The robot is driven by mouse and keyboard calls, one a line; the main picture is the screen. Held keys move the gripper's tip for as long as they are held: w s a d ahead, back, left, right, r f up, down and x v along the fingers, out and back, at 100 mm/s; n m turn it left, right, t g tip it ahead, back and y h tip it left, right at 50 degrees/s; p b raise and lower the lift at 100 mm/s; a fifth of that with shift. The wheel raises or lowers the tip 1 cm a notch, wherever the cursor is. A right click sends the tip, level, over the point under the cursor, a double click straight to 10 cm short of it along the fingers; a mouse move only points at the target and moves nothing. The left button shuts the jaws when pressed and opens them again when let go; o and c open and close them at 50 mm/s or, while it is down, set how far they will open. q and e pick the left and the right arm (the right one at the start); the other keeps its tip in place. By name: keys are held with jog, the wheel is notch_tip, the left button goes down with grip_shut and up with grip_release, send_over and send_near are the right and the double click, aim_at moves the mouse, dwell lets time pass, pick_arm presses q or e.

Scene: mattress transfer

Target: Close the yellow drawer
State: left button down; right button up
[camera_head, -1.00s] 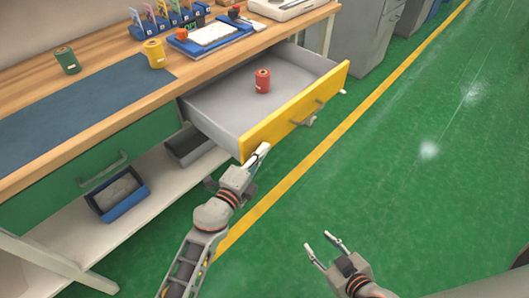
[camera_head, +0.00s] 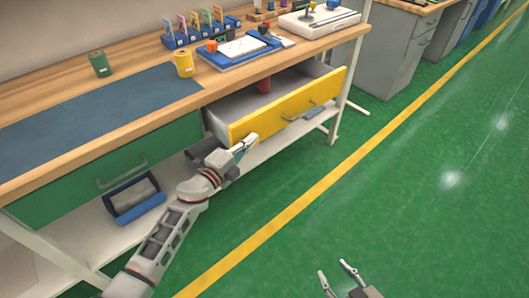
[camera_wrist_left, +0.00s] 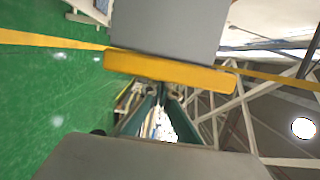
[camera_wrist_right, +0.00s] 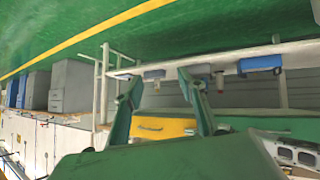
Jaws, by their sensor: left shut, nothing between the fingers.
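The yellow drawer (camera_head: 290,106) under the wooden bench is partly open, with its grey handle (camera_head: 305,113) on the front. A red can (camera_head: 265,85) stands inside, partly hidden by the bench top. My left gripper (camera_head: 247,143) is shut and empty at the lower left end of the drawer front, touching or very close to it. In the left wrist view the yellow front (camera_wrist_left: 170,70) lies just past the fingertips. My right gripper (camera_head: 338,274) is open and empty, low over the green floor. The yellow drawer also shows in the right wrist view (camera_wrist_right: 163,128).
A closed green drawer (camera_head: 110,165) is left of the yellow one. A lower shelf (camera_head: 90,225) holds a blue bin (camera_head: 134,199). Green (camera_head: 99,63) and yellow (camera_head: 183,63) cans stand on the bench. The floor (camera_head: 400,200) at right is clear.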

pick_arm(q)
jog(key=w+a, duration=0.2)
jog(key=w, duration=0.1)
jog(key=shift+a+f+b, duration=0.15)
jog(key=shift+a+b, duration=0.1)
jog(key=shift+b, duration=0.1)
jog(key=shift+w+a, duration=0.35)
jog(key=shift+w, duration=0.2)
